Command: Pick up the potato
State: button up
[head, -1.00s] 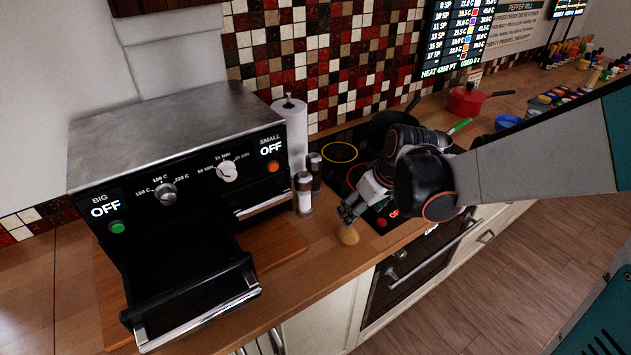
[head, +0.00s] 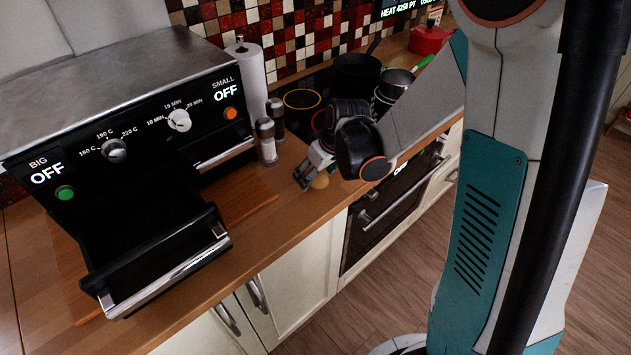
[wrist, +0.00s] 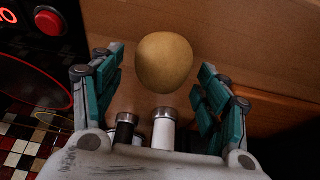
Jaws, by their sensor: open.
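The potato (head: 320,181) is a small tan lump on the wooden counter, near its front edge, just right of the two shakers. In the wrist view the potato (wrist: 165,62) lies ahead of and between the open fingers, near the line of their tips. My gripper (head: 304,178) is low over the counter at the potato and partly hides it in the head view. In the wrist view my gripper (wrist: 160,85) is open, with a gap between each teal finger and the potato.
Two shakers (head: 266,140) and a paper towel roll (head: 250,80) stand left of my gripper. The oven (head: 110,110) with its lower door (head: 160,265) open is further left. The black cooktop (head: 300,98) with pots is behind. A red button (wrist: 48,22) shows near the left finger.

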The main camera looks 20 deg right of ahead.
jog(key=shift+w+f, duration=0.25)
jog(key=shift+f, duration=0.3)
jog(key=shift+r, duration=0.1)
jog(key=c, duration=1.2)
jog(key=shift+o, duration=0.2)
jog(key=shift+r, duration=0.15)
notch_tip(320, 180, up, 20)
jog(key=p, duration=0.5)
jog(key=shift+p, duration=0.4)
jog(key=shift+s+a, duration=0.1)
